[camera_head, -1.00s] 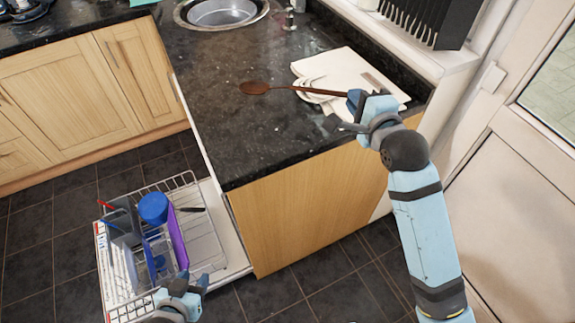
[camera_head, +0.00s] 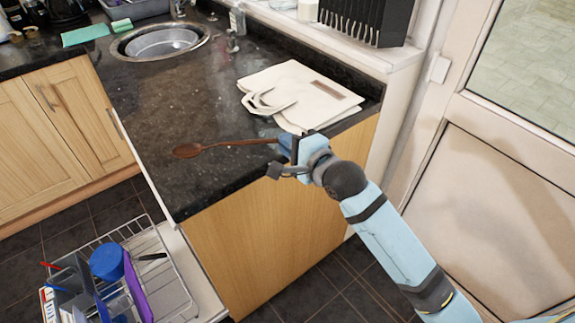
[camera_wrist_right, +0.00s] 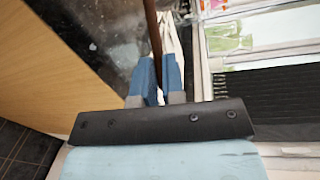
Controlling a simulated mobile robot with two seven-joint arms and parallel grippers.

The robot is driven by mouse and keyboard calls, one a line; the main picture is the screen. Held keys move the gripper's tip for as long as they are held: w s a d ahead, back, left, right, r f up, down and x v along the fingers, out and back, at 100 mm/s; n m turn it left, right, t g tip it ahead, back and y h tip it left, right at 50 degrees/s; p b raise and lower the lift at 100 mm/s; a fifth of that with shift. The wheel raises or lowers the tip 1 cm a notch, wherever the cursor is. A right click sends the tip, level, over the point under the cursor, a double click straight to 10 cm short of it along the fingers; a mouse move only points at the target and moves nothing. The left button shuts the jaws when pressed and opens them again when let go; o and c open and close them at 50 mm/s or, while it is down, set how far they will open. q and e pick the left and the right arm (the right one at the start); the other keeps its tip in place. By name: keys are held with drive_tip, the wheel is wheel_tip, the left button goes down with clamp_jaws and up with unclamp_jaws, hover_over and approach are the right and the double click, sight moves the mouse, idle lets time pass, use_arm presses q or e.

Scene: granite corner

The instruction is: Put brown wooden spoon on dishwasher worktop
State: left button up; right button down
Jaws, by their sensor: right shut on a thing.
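The brown wooden spoon (camera_head: 215,147) is in my right gripper (camera_head: 285,148), which is shut on its handle end. The spoon points left, with its bowl over the dark granite worktop (camera_head: 165,105); I cannot tell whether the bowl touches the surface. In the right wrist view the handle (camera_wrist_right: 153,35) runs up from between the blue fingers (camera_wrist_right: 158,80). The dishwasher (camera_head: 150,255) is open below the worktop, with its rack pulled out. My left gripper is out of the head view.
A cream cloth bag (camera_head: 300,95) lies on the worktop behind the right gripper. A round sink (camera_head: 160,42) is at the back. The dishwasher rack (camera_head: 180,290) holds a blue cup (camera_head: 107,262) and other dishes. The worktop's left middle is clear.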

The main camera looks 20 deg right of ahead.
drive_tip(key=shift+f+b, duration=0.4)
drive_tip(key=shift+f, duration=2.55)
drive_tip(key=shift+f, duration=0.1)
drive_tip(key=c, duration=1.2)
unclamp_jaws()
